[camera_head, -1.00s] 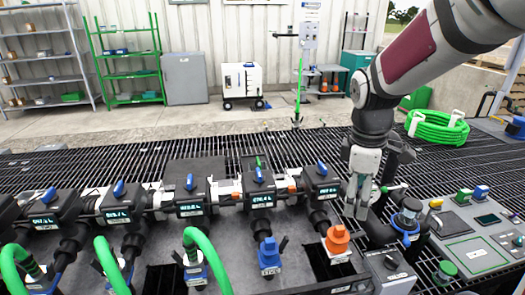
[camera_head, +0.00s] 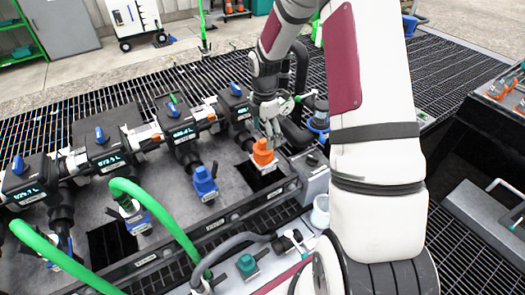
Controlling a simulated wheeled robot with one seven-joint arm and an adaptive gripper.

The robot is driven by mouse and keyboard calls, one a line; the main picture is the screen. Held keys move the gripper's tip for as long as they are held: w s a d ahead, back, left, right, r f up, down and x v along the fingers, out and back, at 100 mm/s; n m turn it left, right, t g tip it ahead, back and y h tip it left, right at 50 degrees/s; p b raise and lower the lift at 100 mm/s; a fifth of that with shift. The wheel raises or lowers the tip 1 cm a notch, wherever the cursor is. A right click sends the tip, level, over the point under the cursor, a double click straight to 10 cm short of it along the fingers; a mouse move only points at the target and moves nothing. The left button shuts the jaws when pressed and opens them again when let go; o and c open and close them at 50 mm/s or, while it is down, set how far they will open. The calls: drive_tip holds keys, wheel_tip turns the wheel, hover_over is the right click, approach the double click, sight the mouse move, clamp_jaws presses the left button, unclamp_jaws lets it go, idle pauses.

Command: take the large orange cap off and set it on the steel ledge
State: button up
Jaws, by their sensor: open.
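The large orange cap (camera_head: 263,153) sits on the end of the rightmost outlet of the black manifold, near the middle of the picture. My gripper (camera_head: 270,133) points down, open, right above and behind the cap. Its fingertips are close to the cap's top; I cannot tell whether they touch it. A grey metal ledge-like surface (camera_head: 468,222) with a handle lies at the lower right; I cannot tell whether it is the steel ledge.
A blue cap (camera_head: 204,183) sits on the outlet to the left. Green hoses (camera_head: 160,222) arch across the lower left. A small control box (camera_head: 316,172) stands right of the orange cap. My arm hides much of the right middle. Open black grating lies behind the manifold.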

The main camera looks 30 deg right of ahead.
sight(263, 150)
drive_tip(key=shift+w+a+f, duration=0.1)
drive_tip(key=shift+f, duration=1.9)
drive_tip(key=shift+w+a+f, duration=0.1)
drive_tip(key=shift+f, duration=1.9)
drive_tip(key=shift+s, duration=0.1)
drive_tip(key=shift+c, duration=0.5)
drive_tip(key=c, duration=1.3)
